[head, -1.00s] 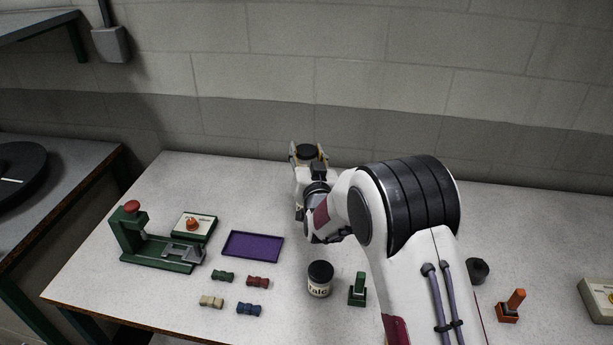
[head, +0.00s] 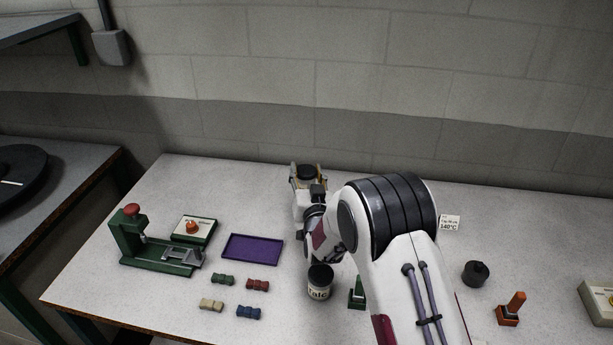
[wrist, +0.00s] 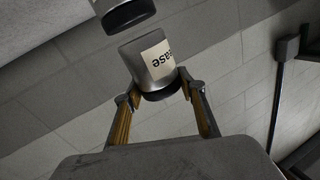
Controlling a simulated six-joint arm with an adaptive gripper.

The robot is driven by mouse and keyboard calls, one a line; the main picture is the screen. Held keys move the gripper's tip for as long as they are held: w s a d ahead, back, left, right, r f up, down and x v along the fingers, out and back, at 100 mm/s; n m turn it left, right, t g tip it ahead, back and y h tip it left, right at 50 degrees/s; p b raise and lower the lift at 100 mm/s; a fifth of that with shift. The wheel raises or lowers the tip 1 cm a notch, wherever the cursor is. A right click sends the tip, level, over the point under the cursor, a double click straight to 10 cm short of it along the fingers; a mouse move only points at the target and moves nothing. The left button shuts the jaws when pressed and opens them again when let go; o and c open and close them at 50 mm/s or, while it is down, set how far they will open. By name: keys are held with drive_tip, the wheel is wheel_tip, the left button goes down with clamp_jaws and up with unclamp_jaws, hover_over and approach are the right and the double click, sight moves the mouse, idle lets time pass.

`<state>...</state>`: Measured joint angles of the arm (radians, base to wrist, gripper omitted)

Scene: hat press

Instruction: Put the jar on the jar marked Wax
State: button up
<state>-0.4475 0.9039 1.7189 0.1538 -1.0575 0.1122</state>
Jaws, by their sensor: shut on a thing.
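My gripper (head: 308,178) is at the back middle of the table. It is shut on a jar with a black lid (head: 307,171).
A jar labelled Talc (head: 319,284) stands in front of my arm, near a green stand (head: 357,292). A purple tray (head: 252,249), small coloured blocks (head: 223,279) and a green press (head: 160,250) lie left. A black knobbed weight (head: 475,273) and an orange-handled stamp (head: 510,310) are right.

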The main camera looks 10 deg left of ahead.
sight(308, 182)
drive_tip(key=shift+f, duration=0.55)
drive_tip(key=shift+f, duration=0.1)
drive_tip(key=o, duration=1.4)
drive_tip(key=shift+c, duration=0.2)
drive_tip(key=shift+v, duration=2.6)
wheel_tip(308, 182, up, 5)
drive_tip(key=shift+r, duration=1.1)
